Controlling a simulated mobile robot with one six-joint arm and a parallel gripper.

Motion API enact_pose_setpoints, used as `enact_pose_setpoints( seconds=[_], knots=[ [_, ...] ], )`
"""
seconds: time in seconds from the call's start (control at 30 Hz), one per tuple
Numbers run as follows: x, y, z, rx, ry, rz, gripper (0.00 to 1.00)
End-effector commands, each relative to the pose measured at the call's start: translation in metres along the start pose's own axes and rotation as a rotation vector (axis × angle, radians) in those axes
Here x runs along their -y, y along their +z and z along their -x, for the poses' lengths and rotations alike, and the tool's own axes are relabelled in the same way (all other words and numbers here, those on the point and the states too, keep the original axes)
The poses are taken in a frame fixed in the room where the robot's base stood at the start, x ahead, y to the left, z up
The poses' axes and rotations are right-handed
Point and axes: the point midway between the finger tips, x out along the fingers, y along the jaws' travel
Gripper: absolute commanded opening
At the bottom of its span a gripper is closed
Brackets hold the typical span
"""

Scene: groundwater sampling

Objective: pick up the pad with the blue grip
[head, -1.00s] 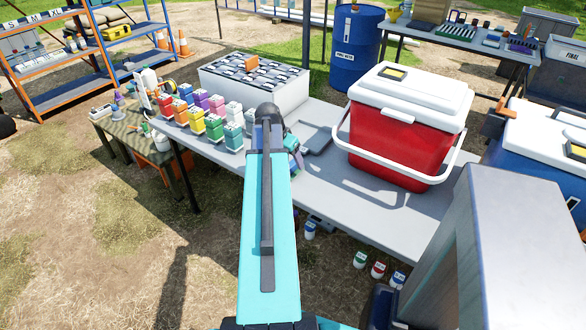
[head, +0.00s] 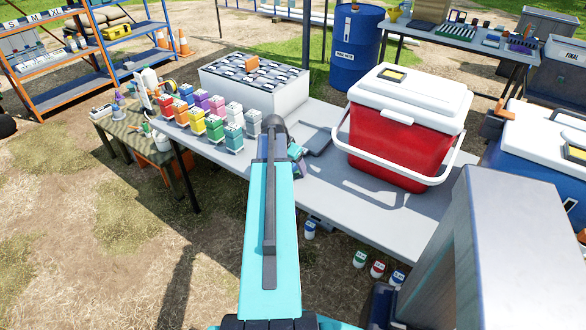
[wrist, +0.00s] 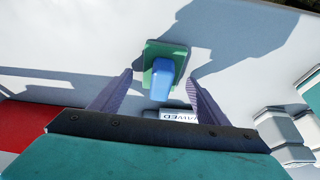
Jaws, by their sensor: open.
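The pad with the blue grip (wrist: 163,75) lies on the pale tabletop, in the upper middle of the wrist view. Its base is green and its raised grip is blue. My gripper (wrist: 160,78) is open, with one purple-grey finger on each side of the pad's near end. Nothing is held between the fingers, and I cannot tell how high they are above the table. In the head view my arm covers most of the gripper, and I cannot make out the pad there.
A red cooler (head: 395,145) with a white lid and handle stands on the table to the right. Rows of coloured boxes (head: 214,127) and a grey rack (head: 255,85) stand to the left.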

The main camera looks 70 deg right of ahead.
Motion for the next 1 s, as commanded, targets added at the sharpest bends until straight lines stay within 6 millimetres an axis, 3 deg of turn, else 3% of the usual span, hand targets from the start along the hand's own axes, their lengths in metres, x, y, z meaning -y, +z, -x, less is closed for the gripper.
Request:
enact_pose_setpoints(
  seconds=[0.67,0.9,1.0],
  knots=[
    [-0.0005,0.0001,-0.0052,0.0,0.001,0.0,0.69],
    [-0.0006,0.0001,-0.0052,0.0,0.001,0.0,0.28],
    [-0.0006,0.0,-0.0052,0.0,0.001,-0.001,0.25]
  ],
)
